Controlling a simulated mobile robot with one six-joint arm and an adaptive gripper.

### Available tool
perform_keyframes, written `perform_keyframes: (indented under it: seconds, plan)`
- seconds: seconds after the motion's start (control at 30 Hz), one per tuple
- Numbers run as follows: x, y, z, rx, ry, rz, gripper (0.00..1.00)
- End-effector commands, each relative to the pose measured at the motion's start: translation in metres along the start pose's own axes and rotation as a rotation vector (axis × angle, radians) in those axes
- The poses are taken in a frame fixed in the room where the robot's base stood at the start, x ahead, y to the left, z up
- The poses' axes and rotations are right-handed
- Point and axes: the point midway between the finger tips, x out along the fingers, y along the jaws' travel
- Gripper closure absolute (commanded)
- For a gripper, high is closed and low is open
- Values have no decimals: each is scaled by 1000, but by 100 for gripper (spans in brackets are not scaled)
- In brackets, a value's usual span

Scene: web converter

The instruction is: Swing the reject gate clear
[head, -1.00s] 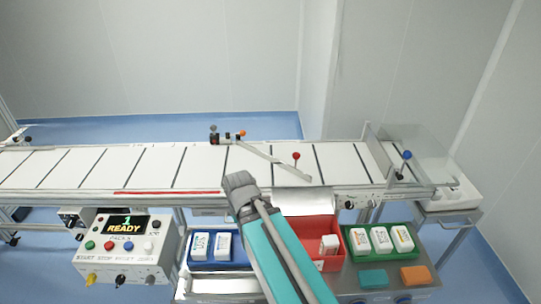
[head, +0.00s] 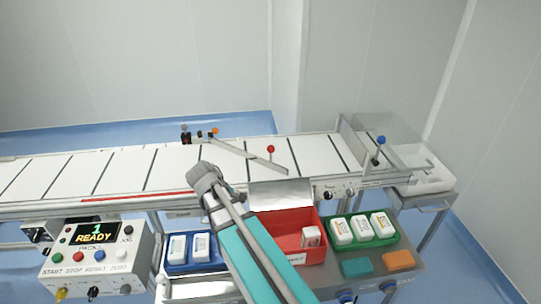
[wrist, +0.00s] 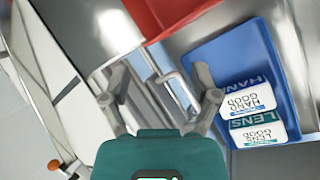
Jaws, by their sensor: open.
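The reject gate (head: 232,148) is a thin grey bar lying diagonally across the white conveyor belt in the head view. Its far-left end is at a pivot with an orange knob (head: 214,131) on the far rail. A red ball knob (head: 270,149) stands upright near its other end. My gripper (wrist: 162,88) is open and empty in the wrist view, above the steel front between the belt and the trays. In the head view my arm reaches to the belt's near edge, short of the gate, and hides the fingertips. An orange knob (wrist: 54,165) shows at lower left in the wrist view.
A red bin (head: 290,222) with a white pack, a blue tray (head: 215,264) and a green tray (head: 393,240) with white packs stand before the conveyor (head: 85,172). A blue-knobbed lever (head: 380,140) stands at right, beside a clear guard. The control panel (head: 105,265) reads READY.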

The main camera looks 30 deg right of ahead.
Motion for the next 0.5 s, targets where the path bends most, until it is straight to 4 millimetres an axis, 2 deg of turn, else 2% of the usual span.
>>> perform_keyframes:
  seconds: [0.03, 0.2, 0.5]
  plan:
    - [8, 11, -9, -60, -37, 44, 22]
    - [12, 48, -19, -279, -192, 183, 22]
    - [2, 107, -38, -632, -541, 343, 22]
